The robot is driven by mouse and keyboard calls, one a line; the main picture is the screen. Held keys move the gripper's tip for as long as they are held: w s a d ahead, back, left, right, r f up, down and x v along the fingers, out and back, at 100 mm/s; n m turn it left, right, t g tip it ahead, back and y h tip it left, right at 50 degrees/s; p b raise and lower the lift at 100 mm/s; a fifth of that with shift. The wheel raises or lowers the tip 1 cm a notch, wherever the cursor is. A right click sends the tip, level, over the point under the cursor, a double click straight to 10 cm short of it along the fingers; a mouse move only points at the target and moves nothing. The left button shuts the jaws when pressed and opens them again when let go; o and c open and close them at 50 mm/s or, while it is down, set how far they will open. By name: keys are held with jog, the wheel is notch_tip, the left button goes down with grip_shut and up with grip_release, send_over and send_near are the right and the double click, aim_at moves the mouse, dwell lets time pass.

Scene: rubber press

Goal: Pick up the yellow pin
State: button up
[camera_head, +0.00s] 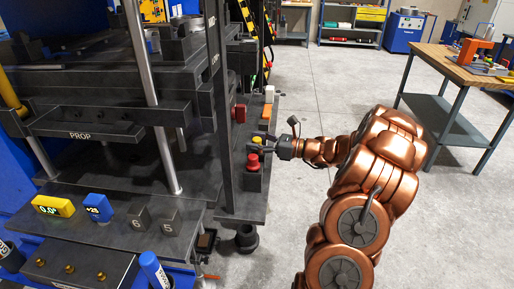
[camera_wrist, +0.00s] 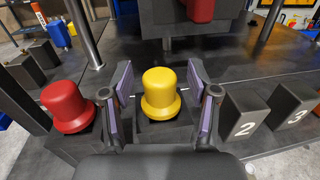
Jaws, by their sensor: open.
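The yellow pin (camera_wrist: 160,92) stands upright on a dark block in the wrist view, a rounded knob with a wider collar. My gripper (camera_wrist: 161,100) is open, with one purple-padded finger on each side of the pin. I cannot tell whether either pad touches it. In the head view my gripper (camera_head: 268,146) reaches the right edge of the press from the right, and the yellow pin (camera_head: 256,140) shows small and partly covered at its fingers.
A red pin (camera_wrist: 68,105) stands left of the yellow one, close to the left finger. Dark blocks marked 2 (camera_wrist: 243,116) and 3 (camera_wrist: 292,106) stand to the right. The press frame (camera_head: 222,110) rises beside my gripper. A workbench (camera_head: 455,65) stands at the right; floor between is clear.

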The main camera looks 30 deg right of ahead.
jog(key=shift+c, duration=0.4)
grip_shut()
jog(key=shift+r, duration=0.1)
